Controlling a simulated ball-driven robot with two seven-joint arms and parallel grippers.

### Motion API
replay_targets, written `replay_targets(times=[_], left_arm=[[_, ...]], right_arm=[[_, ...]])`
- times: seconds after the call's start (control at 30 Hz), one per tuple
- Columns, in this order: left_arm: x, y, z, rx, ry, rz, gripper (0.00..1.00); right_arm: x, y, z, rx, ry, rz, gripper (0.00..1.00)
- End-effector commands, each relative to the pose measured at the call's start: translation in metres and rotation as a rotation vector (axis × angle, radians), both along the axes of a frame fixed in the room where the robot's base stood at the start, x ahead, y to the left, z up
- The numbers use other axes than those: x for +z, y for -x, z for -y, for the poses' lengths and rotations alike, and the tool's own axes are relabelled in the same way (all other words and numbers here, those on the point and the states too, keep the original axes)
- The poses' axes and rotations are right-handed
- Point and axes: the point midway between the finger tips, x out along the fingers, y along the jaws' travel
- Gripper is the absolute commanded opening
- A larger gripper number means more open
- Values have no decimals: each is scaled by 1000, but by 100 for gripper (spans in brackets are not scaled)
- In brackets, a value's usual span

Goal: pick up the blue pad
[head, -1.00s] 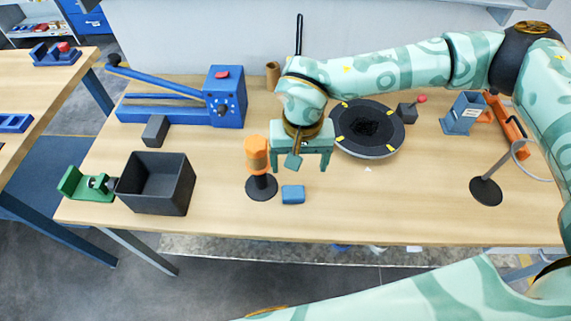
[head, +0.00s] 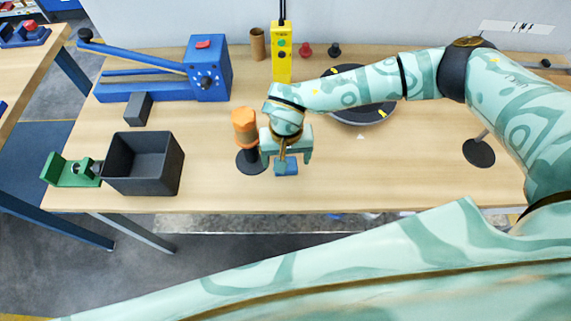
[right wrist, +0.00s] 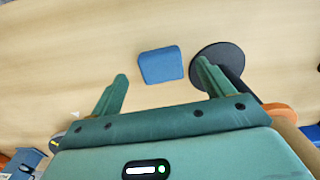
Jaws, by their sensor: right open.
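The blue pad (head: 287,168) lies on the table near its front edge, partly hidden behind my right gripper in the head view. My right gripper (head: 286,161) is open, with its fingers pointing down over the pad. In the right wrist view the blue pad (right wrist: 161,66) shows whole, beyond and between the two spread fingertips of the right gripper (right wrist: 162,72). Nothing is held between the fingers, and the pad looks apart from both. My left gripper is not in view.
An orange-topped post on a black round base (head: 249,165) stands close left of the pad. A dark open bin (head: 178,178), green fixture (head: 66,172) and blue lever press (head: 207,75) are further left. A black disc (head: 354,117) lies behind my right arm.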

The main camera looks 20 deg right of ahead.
Motion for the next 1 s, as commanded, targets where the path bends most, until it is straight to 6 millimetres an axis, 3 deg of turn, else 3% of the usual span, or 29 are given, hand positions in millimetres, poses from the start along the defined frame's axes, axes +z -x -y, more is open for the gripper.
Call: replay_targets(times=[0.17,0.43,0.6,1.0], left_arm=[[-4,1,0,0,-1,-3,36],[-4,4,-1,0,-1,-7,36],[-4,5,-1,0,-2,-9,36],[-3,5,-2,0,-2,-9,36]], right_arm=[[-27,1,-1,0,0,-2,80],[-30,1,-1,0,0,0,80],[-29,1,-1,0,0,0,33],[-24,0,-1,1,-1,1,32]])
